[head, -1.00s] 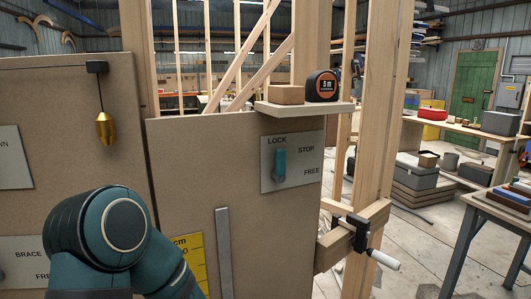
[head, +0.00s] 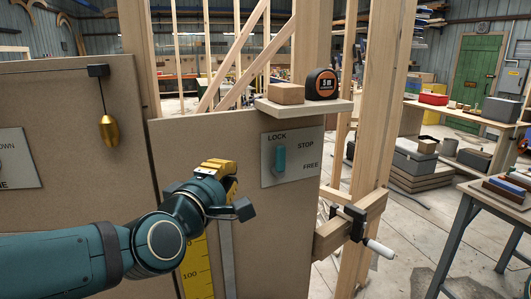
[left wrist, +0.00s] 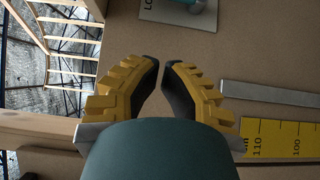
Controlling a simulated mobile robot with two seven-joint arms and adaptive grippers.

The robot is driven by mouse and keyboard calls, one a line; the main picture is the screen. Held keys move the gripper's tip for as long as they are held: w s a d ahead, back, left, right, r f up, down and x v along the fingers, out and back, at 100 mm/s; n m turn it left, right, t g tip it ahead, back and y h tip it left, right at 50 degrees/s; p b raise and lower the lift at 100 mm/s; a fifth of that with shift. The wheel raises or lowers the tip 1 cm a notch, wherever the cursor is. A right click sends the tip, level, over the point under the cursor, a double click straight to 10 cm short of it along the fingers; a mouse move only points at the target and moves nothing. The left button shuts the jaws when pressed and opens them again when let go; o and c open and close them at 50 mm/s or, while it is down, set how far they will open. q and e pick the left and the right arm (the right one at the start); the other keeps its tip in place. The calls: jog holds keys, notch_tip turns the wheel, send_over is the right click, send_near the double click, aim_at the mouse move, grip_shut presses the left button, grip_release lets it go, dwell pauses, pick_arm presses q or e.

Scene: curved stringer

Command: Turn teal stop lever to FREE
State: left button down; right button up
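The teal stop lever (head: 280,159) stands upright on a grey plate (head: 308,172) on the brown panel. Its handle points up toward LOCK; STOP is at the upper right and FREE at the lower right. The plate (left wrist: 172,16) also shows at the top edge of the left wrist view, with part of the lever cut off. My left gripper (head: 234,180) is left of and a little below the lever, apart from it. In the left wrist view its fingers (left wrist: 162,68) hold nothing, with a narrow gap between the tips. My right gripper is not in view.
A shelf (head: 304,106) with a wood block (head: 286,94) and tape measure (head: 321,84) juts out above the lever plate. A metal strip (head: 227,262) and yellow ruler (head: 196,272) are below my gripper. A clamp (head: 354,222) is at the lower right; a brass plumb bob (head: 109,130) hangs at left.

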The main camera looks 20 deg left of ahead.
pick_arm(q)
jog(key=shift+w, duration=0.1)
send_near(272, 147)
jog(key=w+a, duration=0.2)
jog(key=w, duration=0.1)
jog(key=shift+a+f, duration=0.2)
jog(key=shift+a, duration=0.2)
jog(key=shift+w+d+r+p, duration=0.1)
jog(key=shift+w+d+p, duration=0.4)
jog(key=shift+w+d, duration=1)
jog(key=shift+w, duration=0.05)
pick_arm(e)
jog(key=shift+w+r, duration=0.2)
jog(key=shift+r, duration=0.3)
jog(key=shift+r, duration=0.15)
pick_arm(q)
jog(key=shift+p, duration=0.3)
jog(key=shift+d, duration=0.2)
jog(key=shift+w+r+p, duration=0.1)
jog(key=shift+p, duration=0.25)
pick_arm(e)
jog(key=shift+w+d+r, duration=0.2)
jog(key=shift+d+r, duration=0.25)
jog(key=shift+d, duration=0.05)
pick_arm(q)
jog(key=shift+a, duration=0.1)
